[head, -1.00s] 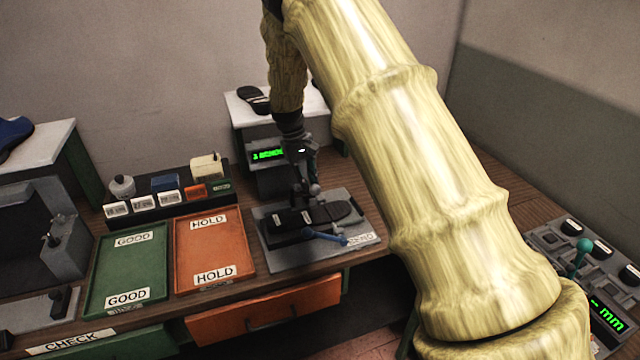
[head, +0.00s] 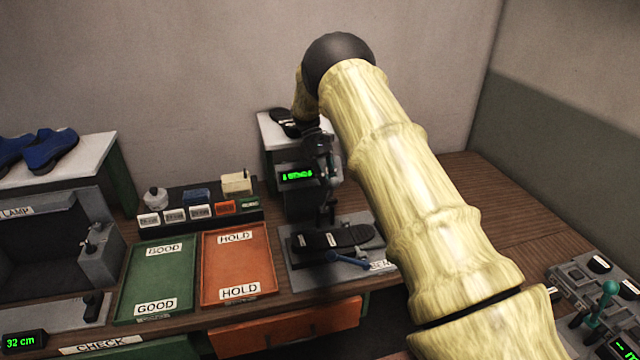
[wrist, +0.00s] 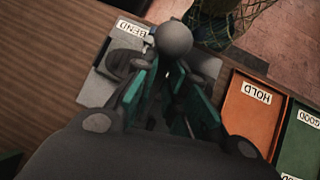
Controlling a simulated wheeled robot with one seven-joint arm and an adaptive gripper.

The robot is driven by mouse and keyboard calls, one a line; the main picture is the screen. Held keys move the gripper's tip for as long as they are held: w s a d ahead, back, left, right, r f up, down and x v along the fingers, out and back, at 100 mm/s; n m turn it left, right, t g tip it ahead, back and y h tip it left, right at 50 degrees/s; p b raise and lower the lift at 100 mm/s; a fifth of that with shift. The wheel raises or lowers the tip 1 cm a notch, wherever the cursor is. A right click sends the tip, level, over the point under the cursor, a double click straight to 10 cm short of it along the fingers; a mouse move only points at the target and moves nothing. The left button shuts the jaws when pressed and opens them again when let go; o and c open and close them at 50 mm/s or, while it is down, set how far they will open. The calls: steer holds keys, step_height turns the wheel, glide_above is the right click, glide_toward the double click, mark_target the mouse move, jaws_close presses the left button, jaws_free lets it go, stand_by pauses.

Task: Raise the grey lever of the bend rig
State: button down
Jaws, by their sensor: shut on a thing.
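The bend rig stands on a grey base plate (head: 300,272) on the bench, with a dark sole (head: 330,239) lying flat on it and a small blue lever (head: 345,259) at its front. My gripper (head: 326,168) is above the back of the rig. In the wrist view its teal fingers (wrist: 168,68) close on the grey lever, whose round grey knob (wrist: 173,40) shows at the fingertips. The lever's shaft is mostly hidden by the fingers. The rig's plate and BEND label (wrist: 132,29) show behind them.
A green GOOD tray (head: 128,290) and an orange HOLD tray (head: 262,265) lie left of the rig. A green-lit display (head: 297,175) stands close behind my gripper. A control panel with a teal-knobbed lever (head: 609,288) is at the right.

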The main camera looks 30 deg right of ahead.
steer(key=shift+d+r, duration=0.1)
stand_by(0.3)
steer(key=c, duration=1.5)
jaws_free()
steer(key=shift+s, duration=0.1)
steer(key=shift+o, duration=0.2)
steer(key=shift+w+r, duration=0.25)
steer(key=shift+w, duration=0.1)
steer(key=v, duration=1.1)
